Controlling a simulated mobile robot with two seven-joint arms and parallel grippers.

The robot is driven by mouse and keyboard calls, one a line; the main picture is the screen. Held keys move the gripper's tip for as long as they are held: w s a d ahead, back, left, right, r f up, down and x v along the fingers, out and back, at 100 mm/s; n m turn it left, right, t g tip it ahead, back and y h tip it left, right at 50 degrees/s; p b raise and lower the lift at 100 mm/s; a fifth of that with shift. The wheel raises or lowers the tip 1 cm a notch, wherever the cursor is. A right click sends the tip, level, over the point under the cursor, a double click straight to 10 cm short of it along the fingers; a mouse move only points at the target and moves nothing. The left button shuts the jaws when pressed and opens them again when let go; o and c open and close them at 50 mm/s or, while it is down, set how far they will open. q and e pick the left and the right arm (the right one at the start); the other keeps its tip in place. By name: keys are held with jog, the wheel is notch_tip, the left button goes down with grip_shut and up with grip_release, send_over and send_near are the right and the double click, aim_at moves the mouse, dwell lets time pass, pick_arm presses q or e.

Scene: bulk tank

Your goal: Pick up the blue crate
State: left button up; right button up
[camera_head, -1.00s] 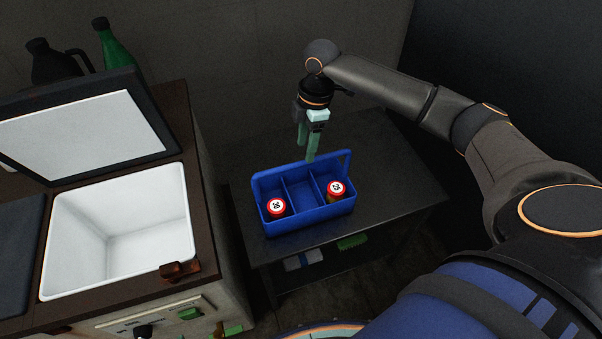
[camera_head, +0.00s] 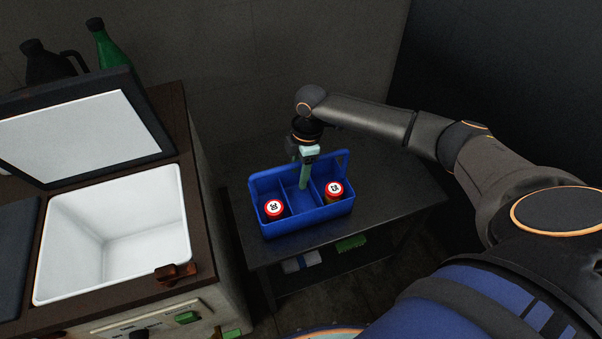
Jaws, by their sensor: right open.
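The blue crate (camera_head: 300,222) stands upright on a dark side table, with dividers inside and a raised handle at its right end. A red-topped can (camera_head: 273,209) sits in its left compartment and another red-topped can (camera_head: 334,191) in its right one. My right gripper (camera_head: 303,185) points down over the crate's middle, its green fingers in front of the far wall and beside a divider. It is open. Whether the fingers touch the crate or straddle a wall or divider cannot be told. My left gripper is not in view.
The dark table (camera_head: 385,205) has free room to the right of the crate. A brown cabinet with an open-lidded white tank (camera_head: 115,235) stands at the left. A green bottle (camera_head: 107,50) and a dark jug (camera_head: 48,62) stand behind the lid. Small items lie on the lower shelf.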

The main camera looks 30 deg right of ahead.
jog(key=shift+f, duration=0.15)
jog(key=shift+f, duration=0.1)
dwell(0.4)
grip_shut()
dwell(0.4)
jog(key=shift+p, duration=0.3)
dwell(0.7)
